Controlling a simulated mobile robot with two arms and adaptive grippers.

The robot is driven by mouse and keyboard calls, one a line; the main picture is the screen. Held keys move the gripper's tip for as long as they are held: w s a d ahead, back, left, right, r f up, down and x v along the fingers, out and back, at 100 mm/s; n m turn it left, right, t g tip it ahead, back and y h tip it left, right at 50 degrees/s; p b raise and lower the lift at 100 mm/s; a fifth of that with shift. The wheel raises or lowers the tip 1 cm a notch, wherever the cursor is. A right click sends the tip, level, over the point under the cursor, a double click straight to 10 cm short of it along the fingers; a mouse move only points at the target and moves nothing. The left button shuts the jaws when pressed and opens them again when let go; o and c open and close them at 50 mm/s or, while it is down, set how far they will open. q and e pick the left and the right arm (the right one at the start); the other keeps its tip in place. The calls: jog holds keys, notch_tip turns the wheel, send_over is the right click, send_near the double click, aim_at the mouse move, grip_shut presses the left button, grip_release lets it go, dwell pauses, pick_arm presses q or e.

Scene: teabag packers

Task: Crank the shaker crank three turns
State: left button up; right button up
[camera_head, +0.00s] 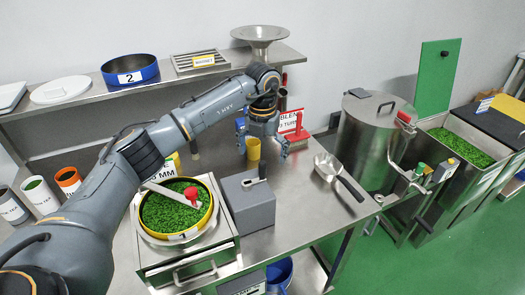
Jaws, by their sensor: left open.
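The shaker (190,252) stands at the front of the steel table, with a yellow-rimmed round sieve (212,228) of green leaf on top, labelled 1. A flat grey crank arm (168,194) lies over the sieve and ends in a red knob (190,194). My left gripper (268,140) is open with nothing seen in it. It hangs over the back of the table, to the right of the knob and apart from it. My left arm hides part of the area left of the sieve. My right gripper is not in view.
A grey block (248,203) stands right of the shaker, with a yellow cup (253,149) behind it. A metal scoop (342,176) lies further right. A steel drum (368,140) with its own red-knobbed crank (407,117) stands beyond. A shelf (100,100) runs along the back.

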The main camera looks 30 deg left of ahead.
aim_at(263, 178)
pick_arm(q)
notch_tip(263, 178, down, 5)
jog(key=shift+r+b, duration=0.2)
jog(key=shift+b, duration=1.05)
jog(key=shift+r, duration=0.2)
jog(key=shift+f+b, duration=0.35)
jog(key=shift+f, duration=0.55)
jog(key=shift+c, duration=0.4)
jog(key=c, duration=1.9)
jog(key=shift+s+d, duration=0.1)
jog(key=shift+d, duration=0.05)
